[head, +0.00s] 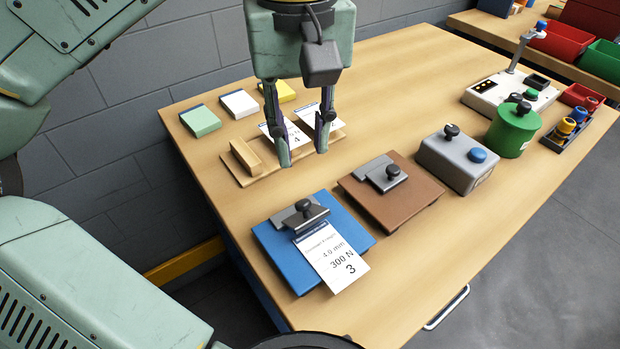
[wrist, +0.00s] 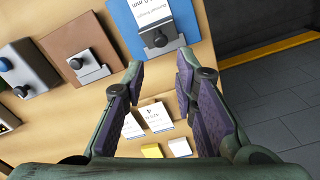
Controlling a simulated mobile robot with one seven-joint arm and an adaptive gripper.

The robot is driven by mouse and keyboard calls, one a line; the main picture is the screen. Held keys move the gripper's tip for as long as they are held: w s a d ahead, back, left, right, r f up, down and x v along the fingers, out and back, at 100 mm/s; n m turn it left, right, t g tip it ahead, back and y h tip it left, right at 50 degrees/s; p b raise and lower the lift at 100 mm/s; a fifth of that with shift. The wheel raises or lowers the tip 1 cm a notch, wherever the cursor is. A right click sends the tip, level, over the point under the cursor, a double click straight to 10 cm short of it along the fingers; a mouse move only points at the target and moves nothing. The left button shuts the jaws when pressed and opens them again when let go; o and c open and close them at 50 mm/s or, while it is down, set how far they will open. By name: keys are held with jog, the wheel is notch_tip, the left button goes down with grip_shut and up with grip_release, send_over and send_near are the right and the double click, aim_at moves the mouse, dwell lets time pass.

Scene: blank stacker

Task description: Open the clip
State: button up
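A blue clipboard (head: 285,258) lies at the table's near edge. Its grey metal clip (head: 303,218) has a black knob, and a white card (head: 333,262) marked "300 N" and "3" lies at the clip. This clip also shows in the wrist view (wrist: 158,40). A brown board (head: 402,205) beside it has a similar grey clip with a black knob (head: 382,177) and no card. My gripper (head: 303,155) is open and empty, pointing down, apart from both clips. It is over the near side of a wooden card stand (head: 243,153).
White cards (wrist: 133,127) are in the wooden stand. Green, white and yellow pads (head: 200,120) lie behind it. A grey box with a blue button (head: 460,160), a green canister (head: 511,132) and a white device (head: 508,95) stand at right. Table front right is clear.

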aim_at(303, 202)
notch_tip(303, 202, down, 11)
jog(key=shift+r+p, duration=0.1)
jog(key=shift+p, duration=0.45)
jog(key=shift+c, duration=0.5)
grip_shut()
